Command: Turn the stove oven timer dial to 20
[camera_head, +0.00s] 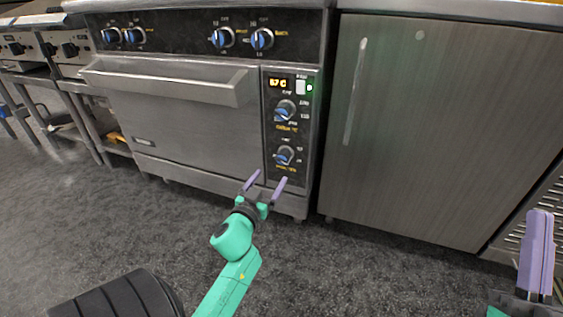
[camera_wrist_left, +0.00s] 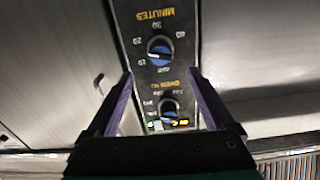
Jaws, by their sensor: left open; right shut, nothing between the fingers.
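The oven timer dial (camera_head: 285,155) is a round knob with a blue grip, low on the oven's narrow black panel. In the left wrist view, upside down, the timer dial (camera_wrist_left: 159,51) sits by the yellow MINUTES label. Its grip lies roughly crosswise; its exact setting is too small to read. My left gripper (camera_head: 266,183) is open and empty, below and in front of this dial, apart from it. In the wrist view its fingers (camera_wrist_left: 159,84) stand either side of the panel. My right gripper (camera_head: 537,252) is shut and empty at the lower right.
The blue-grip oven temperature dial (camera_head: 285,110) and a lit display (camera_head: 280,83) sit above the timer dial. The oven door handle (camera_head: 170,83) sticks out to the left. A steel cabinet (camera_head: 440,130) stands to the right. The floor (camera_head: 350,260) in front is clear.

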